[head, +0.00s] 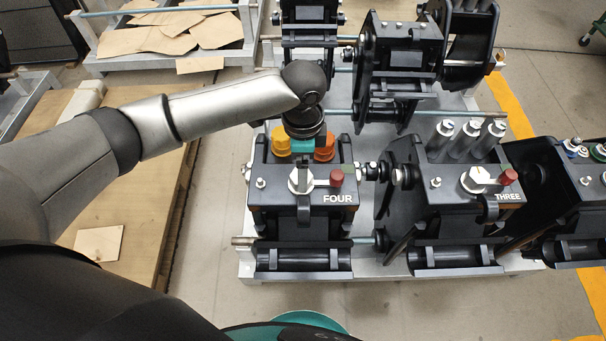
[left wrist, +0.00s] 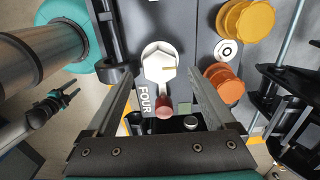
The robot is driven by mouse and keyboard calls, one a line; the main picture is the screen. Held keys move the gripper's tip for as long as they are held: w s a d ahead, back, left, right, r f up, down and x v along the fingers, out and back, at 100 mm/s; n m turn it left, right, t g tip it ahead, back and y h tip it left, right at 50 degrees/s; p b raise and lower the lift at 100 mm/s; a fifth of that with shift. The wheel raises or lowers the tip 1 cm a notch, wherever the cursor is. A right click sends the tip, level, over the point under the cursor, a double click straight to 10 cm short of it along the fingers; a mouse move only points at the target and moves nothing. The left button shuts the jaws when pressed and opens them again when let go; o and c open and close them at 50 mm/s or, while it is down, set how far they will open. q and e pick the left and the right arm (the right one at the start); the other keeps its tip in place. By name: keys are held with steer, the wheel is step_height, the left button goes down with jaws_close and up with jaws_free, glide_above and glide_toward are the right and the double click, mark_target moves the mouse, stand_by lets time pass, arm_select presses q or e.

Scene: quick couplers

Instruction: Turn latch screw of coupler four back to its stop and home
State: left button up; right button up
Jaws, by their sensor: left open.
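Coupler four (head: 265,197), a dark block labelled FOUR, sits at the left front of the grey rack. Its latch screw (head: 300,179) is a pale hex head with a lever ending in a red knob (head: 336,176), pointing right. In the left wrist view the screw (left wrist: 160,62) lies just ahead of the fingertips. The red knob (left wrist: 165,106) shows between the fingers, with no visible contact. A short yellowish mark is on the hex. My left gripper (left wrist: 161,82) is open and empty.
Yellow (head: 281,141) and orange (head: 325,147) stacked knobs stand behind the screw, close to my wrist. Coupler three (head: 455,195) stands to the right with its own red-knobbed screw. A wooden pallet (head: 150,205) lies left; bare floor separates it from the rack.

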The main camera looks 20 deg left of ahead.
arm_select(q)
step_height(320, 180, down, 2)
steer(key=shift+f, duration=0.3)
steer(key=c, duration=1.4)
steer(key=shift+r, duration=0.1)
steer(key=n+p, duration=0.2)
steer(key=p, duration=0.4)
steer(key=shift+r+n, duration=0.15)
steer(key=shift+n, duration=0.25)
steer(key=shift+w+n+p, duration=0.1)
steer(key=shift+n+p, duration=0.2)
steer(key=shift+p, duration=0.2)
steer(key=shift+o, duration=0.2)
steer(key=shift+f, duration=0.2)
arm_select(e)
step_height(320, 180, up, 7)
steer(key=shift+s+a, duration=0.15)
steer(key=shift+a, duration=0.15)
steer(key=shift+d+f, duration=0.15)
steer(key=shift+d, duration=0.1)
